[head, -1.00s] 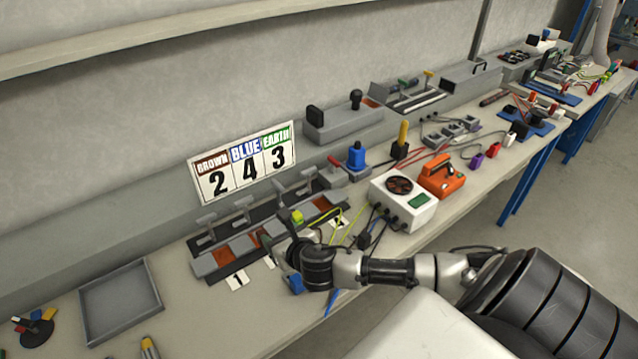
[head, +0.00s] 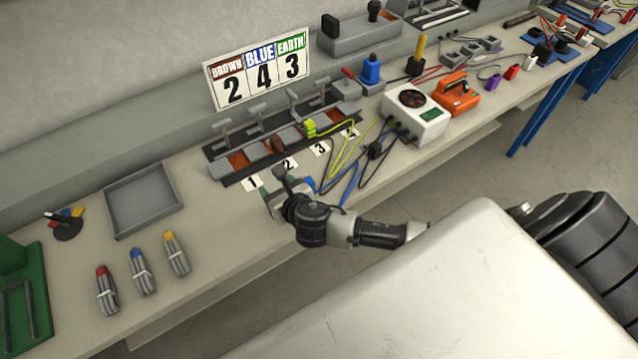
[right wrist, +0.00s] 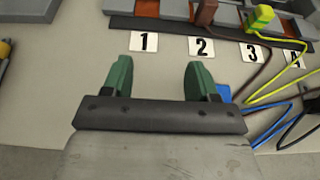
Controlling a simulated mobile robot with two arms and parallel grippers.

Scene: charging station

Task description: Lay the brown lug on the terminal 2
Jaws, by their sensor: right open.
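The brown lug (head: 278,147) sits at terminal 2 of the terminal block, and its brown wire runs down from it. In the right wrist view the brown lug (right wrist: 207,12) stands above the number 2 label (right wrist: 201,47), over a copper pad. Whether it lies fully flat is hard to tell. My right gripper (right wrist: 160,78) is open and empty in front of the block, below labels 1 and 2, apart from the lug. It also shows in the head view (head: 275,188). My left gripper is not in view.
A yellow-green lug (head: 310,128) is at terminal 3. A blue lug (right wrist: 223,92) lies beside my right gripper, near loose wires. The sign (head: 258,67) reads brown 2, blue 4, earth 3. A white meter box (head: 415,115) stands right; a grey tray (head: 112,212) stands left.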

